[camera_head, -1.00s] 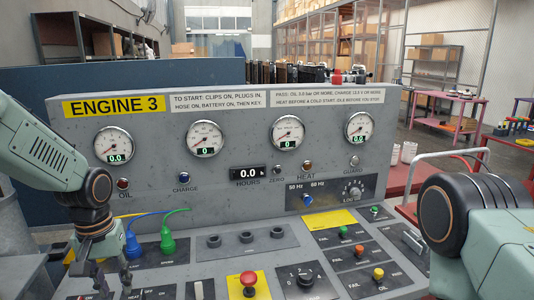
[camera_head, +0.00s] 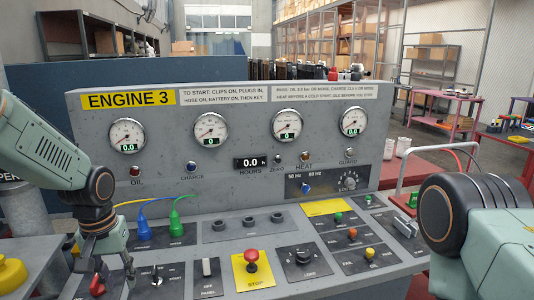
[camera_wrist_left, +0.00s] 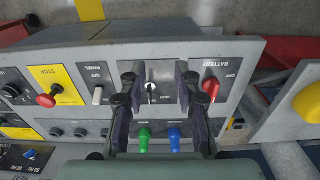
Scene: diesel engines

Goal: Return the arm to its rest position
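My left gripper (camera_head: 112,272) hangs at the lower left of the head view, over the left end of the grey Engine 3 console (camera_head: 230,180). In the left wrist view its two fingers (camera_wrist_left: 157,90) are apart with nothing between them. A key switch (camera_wrist_left: 150,90) on the panel below shows through the gap. A red battery switch (camera_wrist_left: 210,87) lies just beside one finger; I cannot tell how far below. My right arm (camera_head: 480,235) shows at the right edge of the head view; its gripper is out of the picture.
Blue (camera_head: 143,228) and green (camera_head: 175,222) plugs stand in the console near my left gripper. A red stop button (camera_head: 251,257) is further right. A yellow round object (camera_head: 10,274) is at the left edge. A red cart (camera_head: 395,175) stands behind my right arm.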

